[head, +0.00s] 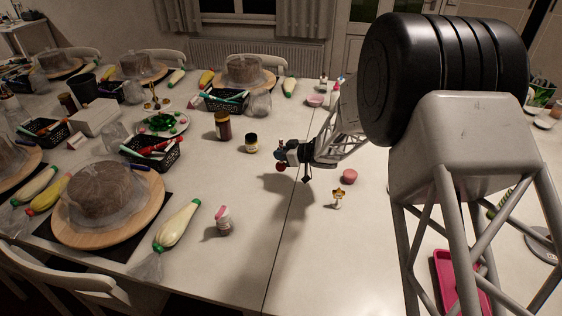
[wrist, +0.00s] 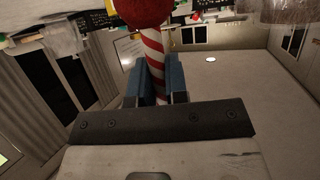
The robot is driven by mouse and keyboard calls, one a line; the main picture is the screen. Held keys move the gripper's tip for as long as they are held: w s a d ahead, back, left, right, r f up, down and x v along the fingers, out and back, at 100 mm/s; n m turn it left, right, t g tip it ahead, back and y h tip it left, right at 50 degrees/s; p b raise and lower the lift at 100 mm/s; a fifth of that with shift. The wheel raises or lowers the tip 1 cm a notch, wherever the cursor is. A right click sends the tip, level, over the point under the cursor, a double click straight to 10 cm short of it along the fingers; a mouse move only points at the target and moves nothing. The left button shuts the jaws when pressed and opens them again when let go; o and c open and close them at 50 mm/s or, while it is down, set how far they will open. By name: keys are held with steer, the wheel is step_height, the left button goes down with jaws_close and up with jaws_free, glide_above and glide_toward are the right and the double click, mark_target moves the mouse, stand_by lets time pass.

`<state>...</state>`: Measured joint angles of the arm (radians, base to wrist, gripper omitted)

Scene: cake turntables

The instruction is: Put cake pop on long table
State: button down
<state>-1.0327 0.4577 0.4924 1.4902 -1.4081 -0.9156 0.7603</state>
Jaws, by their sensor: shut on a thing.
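The cake pop has a round red top (wrist: 146,12) and a red-and-white striped stick (wrist: 153,48). In the wrist view its stick is between the two blue fingers of my gripper (wrist: 155,80), which is shut on it. In the head view my gripper (head: 286,153) is above the long white table (head: 255,275), near its middle, and the red top (head: 281,167) shows just below the fingertips. The stick is hard to make out there. The cake pop appears held clear of the tabletop.
A dark brown jar (head: 222,126) and a small yellow-labelled jar (head: 251,143) stand left of my gripper. A pink pot (head: 349,177) and a small figurine (head: 338,199) stand to the right. A pink-lidded jar (head: 223,221) is nearer. The front middle is clear.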

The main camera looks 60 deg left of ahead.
mark_target(282, 163)
steer(key=shift+f, duration=0.1)
steer(key=shift+f, duration=1.65)
steer(key=shift+f, duration=0.15)
steer(key=c, duration=1.1)
jaws_free()
steer(key=shift+w+d+r, duration=0.1)
steer(key=shift+d+r, duration=0.05)
steer(key=shift+r, duration=0.05)
steer(key=shift+v, duration=3.55)
